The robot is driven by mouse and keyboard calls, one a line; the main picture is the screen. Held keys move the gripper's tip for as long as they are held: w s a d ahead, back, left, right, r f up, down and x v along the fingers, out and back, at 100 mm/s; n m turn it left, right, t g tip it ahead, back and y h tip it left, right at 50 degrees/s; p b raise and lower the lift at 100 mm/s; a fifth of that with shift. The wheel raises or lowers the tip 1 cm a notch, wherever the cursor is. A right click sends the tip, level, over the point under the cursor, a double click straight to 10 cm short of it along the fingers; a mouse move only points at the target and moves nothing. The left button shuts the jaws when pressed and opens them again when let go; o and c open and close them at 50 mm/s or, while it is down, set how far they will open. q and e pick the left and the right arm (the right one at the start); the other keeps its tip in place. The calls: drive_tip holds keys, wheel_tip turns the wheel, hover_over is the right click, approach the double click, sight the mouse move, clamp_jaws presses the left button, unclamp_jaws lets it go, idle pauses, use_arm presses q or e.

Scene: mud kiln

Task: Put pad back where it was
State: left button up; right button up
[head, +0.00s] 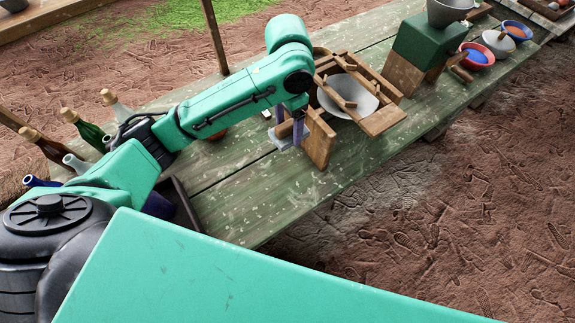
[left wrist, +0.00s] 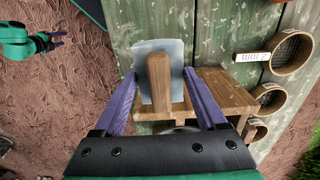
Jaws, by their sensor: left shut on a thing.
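The pad appears to be a pale grey plate (left wrist: 176,60) with a wooden handle bar (left wrist: 158,85), seen in the left wrist view. My left gripper (left wrist: 160,78), with purple fingers, is shut on it, one finger on each side. In the head view the gripper (head: 289,130) points down over the green table, and the grey plate (head: 281,141) shows under its fingers, beside a wooden stand (head: 320,142). I cannot tell whether the plate touches the table. My right gripper (left wrist: 57,40) shows at the left of the left wrist view, empty, with its fingers apart.
A wooden frame with a pale bowl (head: 347,98) stands just right of the gripper. A green block (head: 428,40) and small bowls (head: 476,56) are farther right. Several bottles (head: 88,131) stand at the left. The table front (head: 250,205) is clear.

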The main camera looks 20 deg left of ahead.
sight(290, 134)
use_arm(q)
drive_tip(key=f, duration=0.3)
drive_tip(key=f+b, duration=0.1)
drive_tip(key=f, duration=0.1)
drive_tip(key=shift+s+d, duration=0.25)
drive_tip(key=shift+s, duration=0.05)
drive_tip(key=f, duration=0.9)
drive_tip(key=f+p, duration=0.1)
drive_tip(key=f, duration=0.4)
drive_tip(key=shift+w+a+f, duration=0.1)
drive_tip(key=shift+w+a, duration=0.05)
drive_tip(key=shift+a, duration=0.15)
drive_tip(key=shift+f, duration=0.25)
use_arm(e)
drive_tip(key=shift+s+a, duration=0.1)
drive_tip(key=shift+s, duration=0.15)
use_arm(q)
drive_tip(key=shift+f, duration=0.1)
use_arm(e)
drive_tip(key=shift+f, duration=0.1)
use_arm(q)
drive_tip(key=o, duration=1.1)
wheel_tip(290, 134, up, 12)
drive_tip(key=shift+r+b, duration=0.15)
drive_tip(key=shift+b, duration=0.2)
use_arm(e)
drive_tip(key=shift+f, duration=0.3)
